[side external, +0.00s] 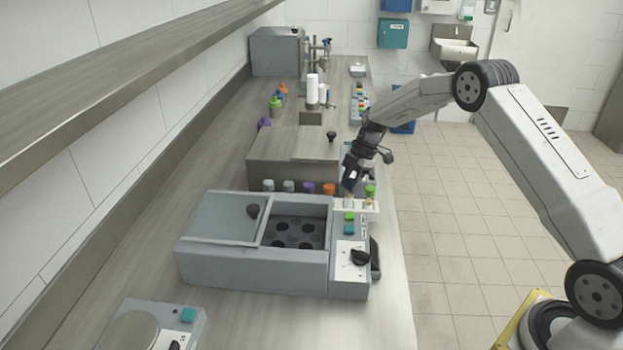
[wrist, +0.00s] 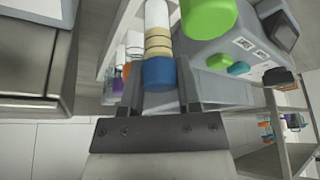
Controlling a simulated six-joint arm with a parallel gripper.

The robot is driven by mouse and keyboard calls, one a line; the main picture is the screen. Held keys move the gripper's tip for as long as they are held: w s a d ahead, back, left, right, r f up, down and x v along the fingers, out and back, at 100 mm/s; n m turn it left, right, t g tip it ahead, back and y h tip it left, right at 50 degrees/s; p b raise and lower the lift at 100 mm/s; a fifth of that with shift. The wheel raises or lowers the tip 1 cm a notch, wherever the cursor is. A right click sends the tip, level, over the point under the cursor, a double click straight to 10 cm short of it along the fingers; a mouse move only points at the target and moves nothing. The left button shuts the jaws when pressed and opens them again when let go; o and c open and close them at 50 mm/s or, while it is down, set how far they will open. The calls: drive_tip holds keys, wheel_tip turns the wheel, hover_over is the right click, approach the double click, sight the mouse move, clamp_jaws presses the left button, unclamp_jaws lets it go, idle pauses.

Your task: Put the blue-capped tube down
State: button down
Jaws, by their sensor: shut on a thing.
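My gripper (side external: 352,178) is shut on the blue-capped tube. In the wrist view the blue cap (wrist: 160,73) sits between the two fingers, and the tube's white and tan body (wrist: 158,32) points away from them. In the side view the fingers hide much of the cap, and the tube's lower part (side external: 349,198) is over the small white rack (side external: 372,208). I cannot tell whether its end is inside a rack hole. A green-capped tube (side external: 370,191) stands in the rack just right of it; its green cap (wrist: 208,17) is close in the wrist view.
A grey machine (side external: 255,270) with a dark holed well stands in front of the rack. Left of the rack is a row of capped tubes, including purple (side external: 308,187) and orange (side external: 328,188). A grey box (side external: 270,160) is behind. The bench's front right corner is clear.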

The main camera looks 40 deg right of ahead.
drive_tip(key=shift+f, duration=0.9)
drive_tip(key=shift+f, duration=0.15)
drive_tip(key=shift+c, duration=1.6)
unclamp_jaws()
drive_tip(key=v, duration=1.2)
